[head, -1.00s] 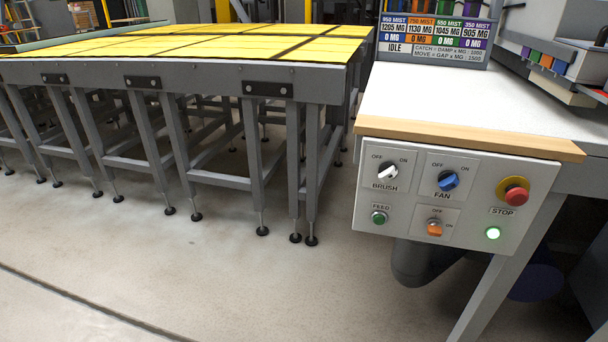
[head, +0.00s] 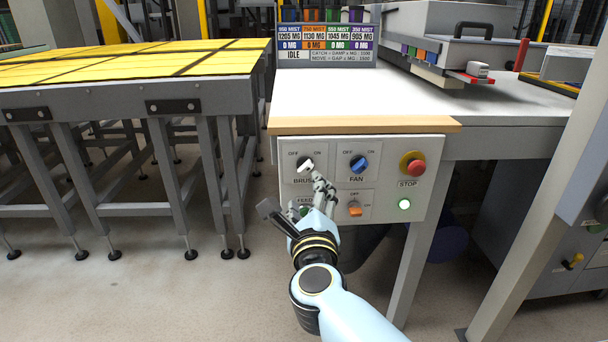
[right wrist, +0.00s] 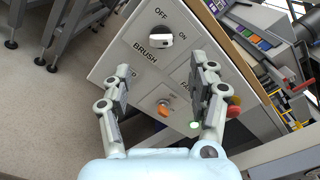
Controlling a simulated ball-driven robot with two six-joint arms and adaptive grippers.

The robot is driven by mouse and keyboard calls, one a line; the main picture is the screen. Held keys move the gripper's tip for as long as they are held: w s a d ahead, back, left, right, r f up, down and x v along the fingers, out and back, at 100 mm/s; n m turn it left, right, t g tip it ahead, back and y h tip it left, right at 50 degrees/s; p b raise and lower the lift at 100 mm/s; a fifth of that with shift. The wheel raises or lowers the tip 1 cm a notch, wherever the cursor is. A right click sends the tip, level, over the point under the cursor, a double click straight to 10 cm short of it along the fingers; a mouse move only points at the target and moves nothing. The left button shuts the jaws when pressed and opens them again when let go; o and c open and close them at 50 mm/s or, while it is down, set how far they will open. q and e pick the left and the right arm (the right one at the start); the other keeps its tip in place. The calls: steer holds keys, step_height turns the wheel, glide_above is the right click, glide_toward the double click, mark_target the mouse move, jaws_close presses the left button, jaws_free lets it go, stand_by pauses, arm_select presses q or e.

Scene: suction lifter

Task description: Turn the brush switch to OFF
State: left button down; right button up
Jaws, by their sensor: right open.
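The brush switch (head: 307,165) is a knob with a white handle on the grey control panel, between OFF and ON labels. My right gripper (head: 302,188) is open and empty in front of the panel's left part. In its wrist view the right gripper (right wrist: 160,66) has its fingers wide apart. My left gripper is not in view.
The panel (head: 390,148) also holds a blue fan knob (head: 358,164), an orange switch (head: 355,209), a red stop button (head: 416,167) and a lit green lamp (head: 404,204). A wooden edge (head: 365,125) juts above it. A yellow-topped table (head: 130,66) stands left.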

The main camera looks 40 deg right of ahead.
mark_target(305, 170)
steer(key=x, duration=0.9)
steer(key=shift+d, duration=0.15)
steer(key=shift+w+d, duration=0.35)
steer(key=shift+w, duration=0.25)
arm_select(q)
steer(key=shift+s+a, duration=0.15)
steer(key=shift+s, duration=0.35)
arm_select(e)
steer(key=c, duration=1.1)
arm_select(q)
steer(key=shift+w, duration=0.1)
